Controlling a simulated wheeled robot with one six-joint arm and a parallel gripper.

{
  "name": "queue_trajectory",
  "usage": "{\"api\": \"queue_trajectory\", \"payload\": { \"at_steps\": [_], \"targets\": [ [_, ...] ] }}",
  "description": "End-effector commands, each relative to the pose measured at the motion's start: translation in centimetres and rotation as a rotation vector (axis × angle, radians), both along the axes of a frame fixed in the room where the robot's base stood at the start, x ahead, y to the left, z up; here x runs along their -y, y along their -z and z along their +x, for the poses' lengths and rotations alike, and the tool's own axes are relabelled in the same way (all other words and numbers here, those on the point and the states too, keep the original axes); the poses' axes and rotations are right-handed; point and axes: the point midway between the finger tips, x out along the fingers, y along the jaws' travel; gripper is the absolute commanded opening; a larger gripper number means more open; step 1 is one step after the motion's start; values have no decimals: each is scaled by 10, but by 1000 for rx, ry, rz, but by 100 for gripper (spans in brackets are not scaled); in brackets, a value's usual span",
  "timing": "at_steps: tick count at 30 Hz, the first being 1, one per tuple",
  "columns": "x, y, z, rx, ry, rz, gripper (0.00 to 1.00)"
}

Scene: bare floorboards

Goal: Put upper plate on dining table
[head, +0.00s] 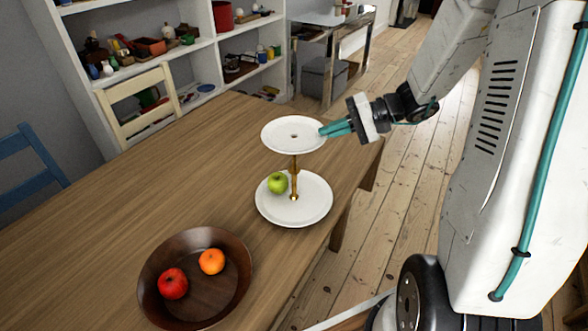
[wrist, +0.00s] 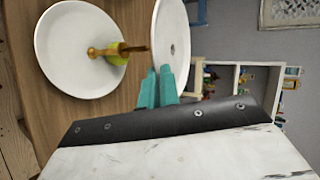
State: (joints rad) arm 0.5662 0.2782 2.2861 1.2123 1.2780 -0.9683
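A white two-tier stand is on the wooden dining table (head: 110,195). Its upper plate (head: 280,128) is level and sits at the top of a gold rod (head: 295,165), above the larger lower plate (head: 312,205). In the wrist view the upper plate (wrist: 174,35) shows nearly edge-on, with the lower plate (wrist: 62,45) at left. My gripper (head: 324,131) is at the upper plate's right rim. Its teal fingers (wrist: 157,74) are close together, one on each side of the rim, and look shut on it. The exact contact is partly hidden.
A green apple (head: 278,183) lies on the lower plate beside the rod. A dark wooden bowl (head: 205,307) with a red apple (head: 173,283) and an orange (head: 212,261) stands at the front. The table's left part is bare. A cream chair (head: 138,90) stands behind it.

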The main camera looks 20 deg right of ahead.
Motion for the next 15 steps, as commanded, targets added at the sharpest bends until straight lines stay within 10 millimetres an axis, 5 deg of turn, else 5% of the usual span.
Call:
{"api": "queue_trajectory", "payload": {
  "at_steps": [11, 15],
  "targets": [
    [-3, -1, -3, 2, -12, -1, 0],
    [-3, 17, -3, -2, -11, 2, 0]
  ]
}}
